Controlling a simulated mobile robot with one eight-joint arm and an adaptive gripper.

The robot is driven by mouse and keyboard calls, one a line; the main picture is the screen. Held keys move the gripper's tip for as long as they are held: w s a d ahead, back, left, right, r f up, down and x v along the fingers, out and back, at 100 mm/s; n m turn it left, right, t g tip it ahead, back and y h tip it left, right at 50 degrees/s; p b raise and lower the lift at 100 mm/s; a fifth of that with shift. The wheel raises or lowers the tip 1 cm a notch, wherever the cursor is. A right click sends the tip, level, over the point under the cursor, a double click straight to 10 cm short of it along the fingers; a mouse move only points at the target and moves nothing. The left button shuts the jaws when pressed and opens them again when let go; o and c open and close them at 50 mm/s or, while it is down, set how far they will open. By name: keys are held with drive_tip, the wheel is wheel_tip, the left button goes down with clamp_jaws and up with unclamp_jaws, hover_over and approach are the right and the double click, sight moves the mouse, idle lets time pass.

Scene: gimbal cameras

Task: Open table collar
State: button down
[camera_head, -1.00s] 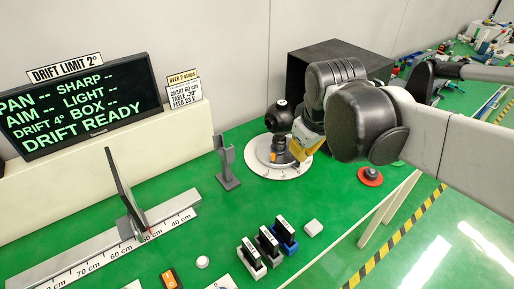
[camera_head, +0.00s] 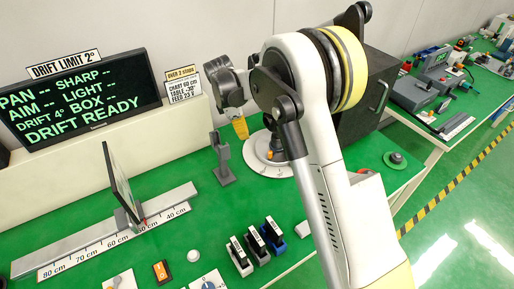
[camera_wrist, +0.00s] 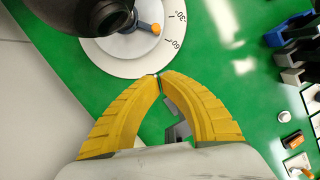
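A large dark round body covers part of the dial. My gripper (camera_head: 241,128) has yellow fingers and hangs left of the round table, apart from it. In the wrist view my fingertips (camera_wrist: 160,76) meet just beside the dial's edge, with nothing visible between them.
A grey post (camera_head: 222,165) stands left of the round table. A dark box (camera_head: 365,105) stands behind my arm. Small dark blocks (camera_head: 256,245) stand at the front. A screen (camera_head: 80,108) reads "DRIFT READY".

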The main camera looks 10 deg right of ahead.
drive_tip(key=shift+w+a+f, duration=0.15)
drive_tip(key=shift+f, duration=0.2)
drive_tip(key=b+x, duration=0.3)
drive_tip(key=x, duration=0.6)
drive_tip(key=shift+f, duration=0.3)
drive_tip(key=d+b, duration=0.1)
drive_tip(key=d, duration=0.2)
drive_tip(key=shift+d+f+b, duration=0.15)
drive_tip(key=shift+f+b, duration=0.1)
drive_tip(key=shift+b, duration=0.1)
drive_tip(key=shift+s+d, duration=0.2)
drive_tip(key=shift+d, duration=0.25)
drive_tip(key=shift+r, duration=0.1)
